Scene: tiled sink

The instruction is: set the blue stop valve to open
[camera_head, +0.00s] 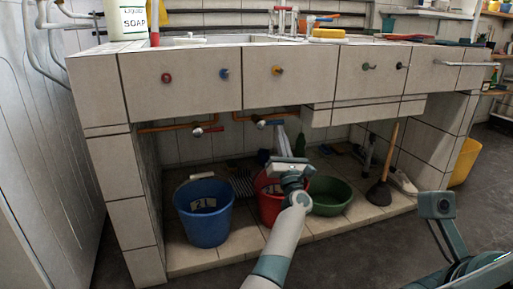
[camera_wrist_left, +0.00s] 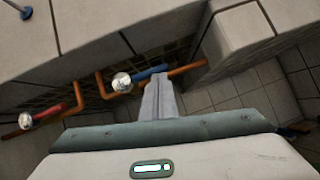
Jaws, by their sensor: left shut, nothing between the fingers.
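The blue stop valve (camera_wrist_left: 122,82) sits on a copper pipe under the sink. Its blue lever (camera_wrist_left: 150,73) points right, roughly along the pipe, in the left wrist view. In the head view the valve body (camera_head: 261,123) shows small beneath the sink front. My left gripper (camera_head: 279,127) reaches up under the sink, just right of the valve. In the left wrist view its shut, empty fingers (camera_wrist_left: 157,82) overlap the lever's right part in the picture. I cannot tell whether they touch it. My right gripper's fingers do not show; only part of that arm is at the lower right.
A red-levered valve (camera_wrist_left: 26,120) sits on a pipe to the left. Below stand a blue bucket (camera_head: 205,222), a red bucket (camera_head: 267,208), a green basin (camera_head: 331,194) and a plunger (camera_head: 378,192). The tiled sink front (camera_head: 180,97) overhangs the pipes.

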